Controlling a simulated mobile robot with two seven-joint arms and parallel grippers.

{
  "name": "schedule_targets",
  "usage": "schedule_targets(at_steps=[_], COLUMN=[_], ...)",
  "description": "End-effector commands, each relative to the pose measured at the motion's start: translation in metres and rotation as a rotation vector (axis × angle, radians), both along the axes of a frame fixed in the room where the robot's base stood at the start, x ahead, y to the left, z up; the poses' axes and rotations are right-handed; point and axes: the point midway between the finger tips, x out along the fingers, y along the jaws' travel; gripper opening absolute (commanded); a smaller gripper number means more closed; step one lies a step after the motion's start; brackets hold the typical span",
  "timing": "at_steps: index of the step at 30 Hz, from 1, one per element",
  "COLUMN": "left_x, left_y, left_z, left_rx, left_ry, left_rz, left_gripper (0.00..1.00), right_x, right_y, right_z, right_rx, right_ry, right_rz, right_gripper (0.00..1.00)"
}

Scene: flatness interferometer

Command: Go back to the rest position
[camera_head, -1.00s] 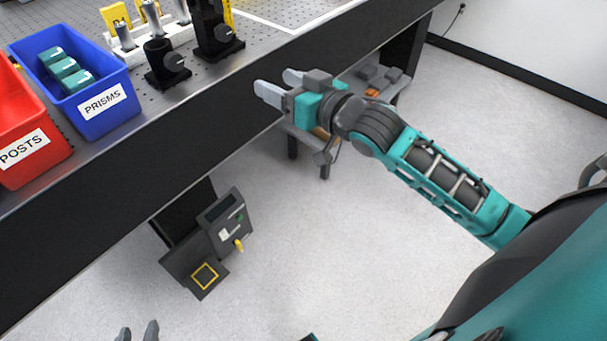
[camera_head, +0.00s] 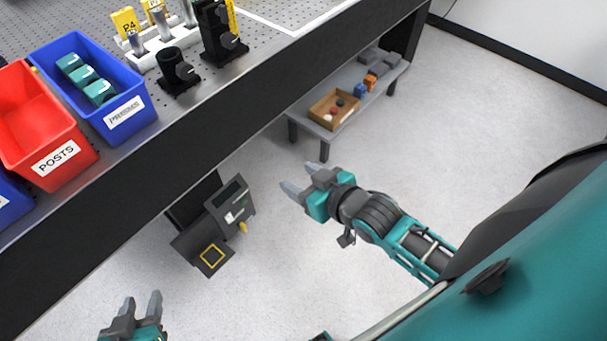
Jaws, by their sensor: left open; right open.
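My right gripper (camera_head: 301,181) is open and empty. It is held over the floor, in front of the black side of the optical table (camera_head: 262,92) and apart from it. My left gripper (camera_head: 141,303) is open and empty at the bottom left of the view, with only its fingers and teal front part showing. Neither gripper touches anything.
On the table stand a blue PRISMS bin (camera_head: 142,119) with teal prisms, a red POSTS bin (camera_head: 70,172) and black mounts (camera_head: 178,75). A dark control box (camera_head: 231,209) hangs below the edge. A grey low bench (camera_head: 319,137) stands behind. Floor is clear around my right arm.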

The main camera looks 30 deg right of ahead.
Motion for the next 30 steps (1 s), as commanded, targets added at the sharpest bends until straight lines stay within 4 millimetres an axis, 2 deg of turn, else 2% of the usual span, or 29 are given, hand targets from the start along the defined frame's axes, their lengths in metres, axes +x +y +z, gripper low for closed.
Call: schedule_targets(at_steps=[12, 14, 18, 21, 30], left_x=[0.000, 0.000, 0.000, 0.000, 0.000], left_y=[0.000, 0.000, 0.000, 0.000, 0.000], left_z=[0.002, 0.002, 0.002, 0.002, 0.002], left_rx=[0.000, 0.000, 0.000, 0.000, -0.001], left_ry=[0.000, 0.000, 0.000, -0.001, -0.002], left_rz=[0.000, 0.000, 0.000, 0.000, 0.001], left_gripper=[0.43, 0.43, 0.43, 0.43, 0.43], right_x=[-0.006, -0.014, -0.050, -0.063, -0.063], right_y=[0.001, 0.004, 0.012, 0.015, 0.015], right_z=[-0.004, -0.012, -0.042, -0.051, -0.052], right_rx=[-0.007, -0.013, -0.048, -0.067, -0.071], right_ry=[0.012, 0.031, 0.103, 0.126, 0.127], right_rz=[0.000, -0.001, 0.003, 0.008, 0.010], right_gripper=[0.59, 0.59, 0.59, 0.59, 0.59])
